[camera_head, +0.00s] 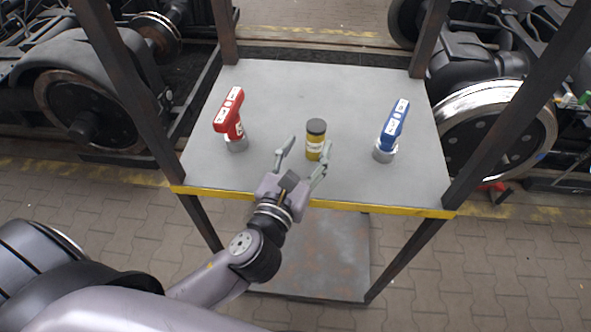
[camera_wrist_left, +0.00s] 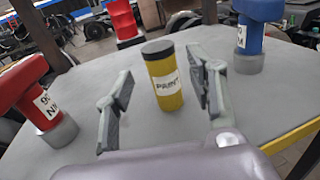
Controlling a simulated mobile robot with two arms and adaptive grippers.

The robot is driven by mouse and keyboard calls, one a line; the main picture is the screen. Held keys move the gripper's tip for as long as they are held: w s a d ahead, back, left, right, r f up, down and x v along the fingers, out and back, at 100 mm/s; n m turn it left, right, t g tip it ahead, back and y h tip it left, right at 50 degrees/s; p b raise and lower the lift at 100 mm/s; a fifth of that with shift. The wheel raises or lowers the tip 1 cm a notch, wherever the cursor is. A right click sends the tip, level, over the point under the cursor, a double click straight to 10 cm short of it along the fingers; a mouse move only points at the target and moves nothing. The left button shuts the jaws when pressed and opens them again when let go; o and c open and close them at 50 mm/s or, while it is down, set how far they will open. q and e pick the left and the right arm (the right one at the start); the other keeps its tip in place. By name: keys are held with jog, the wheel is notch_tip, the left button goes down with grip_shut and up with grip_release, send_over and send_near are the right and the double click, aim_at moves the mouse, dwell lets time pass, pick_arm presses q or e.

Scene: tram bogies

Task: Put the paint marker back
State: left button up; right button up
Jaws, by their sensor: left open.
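The paint marker (camera_head: 314,151) is a yellow cylinder with a black cap and a white label. It stands upright on the grey top of the stand (camera_head: 270,90), near the front middle. In the left wrist view the marker (camera_wrist_left: 168,88) shows the label "PAINT". My left gripper (camera_head: 309,142) is open and empty, low over the front edge, with its fingers pointing at the marker. My right gripper is not in view.
A red tool (camera_head: 230,115) stands left of the marker and a blue tool (camera_head: 393,127) stands right. Dark posts rise at the stand's corners, and a yellow strip (camera_head: 380,209) runs along its front edge. The back of the top is clear. Bogie wheels (camera_head: 495,120) stand beyond.

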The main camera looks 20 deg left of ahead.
pick_arm(q)
jog(key=s+b, duration=0.1)
jog(key=s, duration=0.4)
jog(key=shift+f, duration=0.1)
jog(key=shift+s, duration=0.75)
